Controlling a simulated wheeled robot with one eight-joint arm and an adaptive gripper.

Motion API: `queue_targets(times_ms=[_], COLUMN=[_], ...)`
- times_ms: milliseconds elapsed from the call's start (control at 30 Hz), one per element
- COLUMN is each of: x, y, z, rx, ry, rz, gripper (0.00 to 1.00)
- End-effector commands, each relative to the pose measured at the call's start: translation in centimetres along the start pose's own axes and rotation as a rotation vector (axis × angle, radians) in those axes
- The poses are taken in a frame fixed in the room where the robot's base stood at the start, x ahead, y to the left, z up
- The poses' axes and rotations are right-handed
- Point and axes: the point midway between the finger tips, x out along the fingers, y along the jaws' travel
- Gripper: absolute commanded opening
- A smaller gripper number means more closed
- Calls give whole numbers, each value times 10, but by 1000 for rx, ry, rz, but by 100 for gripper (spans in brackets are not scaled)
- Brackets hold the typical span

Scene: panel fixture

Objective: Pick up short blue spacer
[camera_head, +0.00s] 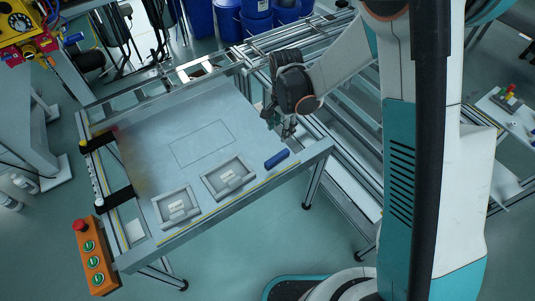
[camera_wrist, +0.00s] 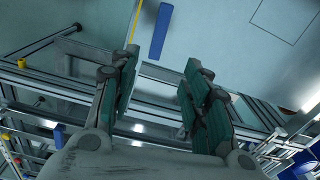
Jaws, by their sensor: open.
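The short blue spacer (camera_head: 277,158) lies on the grey panel near its right corner, beside the yellow edge line. It also shows in the wrist view (camera_wrist: 160,32), beyond my fingertips and between their lines. My gripper (camera_head: 285,128) is above the right edge of the panel, a little behind the spacer in the head view. In the wrist view my gripper (camera_wrist: 160,75) is open, with its two fingers apart and nothing between them. The spacer is not touched by the fingers.
Two grey trays (camera_head: 245,184) (camera_head: 191,214) with pale labels sit on the panel (camera_head: 150,150) left of the spacer. An orange box with buttons (camera_head: 92,258) is at the panel's left front corner. Aluminium rails (camera_head: 345,125) run past the right edge. The panel's middle is clear.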

Motion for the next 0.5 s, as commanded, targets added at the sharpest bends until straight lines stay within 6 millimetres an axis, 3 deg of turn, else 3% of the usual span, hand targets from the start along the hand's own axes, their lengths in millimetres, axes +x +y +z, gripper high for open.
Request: queue_targets(times_ms=[267,500], x=[29,74], y=[-4,-3], z=[5,5], rx=[35,34], ry=[-9,-9], rz=[22,21], gripper=[43,43])
